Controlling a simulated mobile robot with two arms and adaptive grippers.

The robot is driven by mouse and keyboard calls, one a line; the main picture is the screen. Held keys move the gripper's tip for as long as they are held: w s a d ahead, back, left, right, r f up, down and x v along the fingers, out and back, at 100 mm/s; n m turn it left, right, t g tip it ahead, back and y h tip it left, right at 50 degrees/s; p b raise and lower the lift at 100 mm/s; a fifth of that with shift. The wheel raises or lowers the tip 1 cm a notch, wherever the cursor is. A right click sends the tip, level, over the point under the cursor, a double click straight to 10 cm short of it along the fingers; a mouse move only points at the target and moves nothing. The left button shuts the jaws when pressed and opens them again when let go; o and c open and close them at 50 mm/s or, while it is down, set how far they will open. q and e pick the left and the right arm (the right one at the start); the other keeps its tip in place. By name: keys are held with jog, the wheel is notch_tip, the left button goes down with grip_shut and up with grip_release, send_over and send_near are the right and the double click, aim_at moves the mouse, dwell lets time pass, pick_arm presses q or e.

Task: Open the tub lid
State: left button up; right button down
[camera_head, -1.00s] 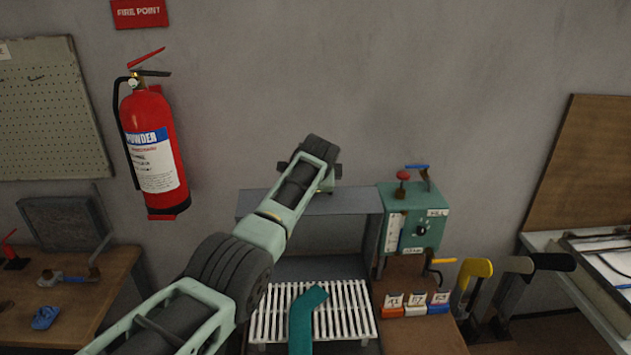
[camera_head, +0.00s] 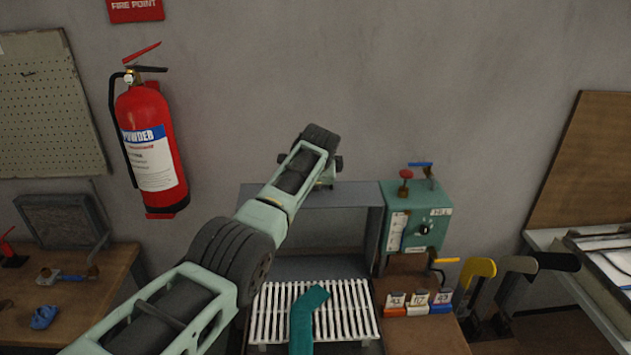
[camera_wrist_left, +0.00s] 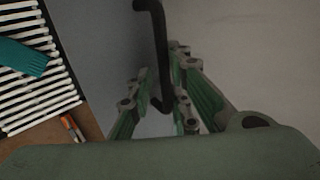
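No part is clearly recognisable as the tub lid; the grey sheet-metal housing (camera_head: 350,197) behind the white slatted rack has a flat top and an open front. In the left wrist view a smooth grey panel (camera_wrist_left: 95,45) lies beside the rack, and a dark bent handle (camera_wrist_left: 163,55) stands out near it. My left gripper (camera_wrist_left: 160,85) has its two fingers apart, one on each side of the handle's lower end; I cannot tell whether they touch it. In the head view my left arm reaches over the housing and hides its gripper. My right gripper is not in view.
A green control box (camera_head: 425,215) with knobs and small flip counters (camera_head: 418,304) stand to the right. Yellow and black levers (camera_head: 478,270) rise farther right. A red extinguisher (camera_head: 150,150) hangs on the wall.

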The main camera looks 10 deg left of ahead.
pick_arm(q)
jog(key=v, duration=1.2)
jog(key=shift+c, duration=0.4)
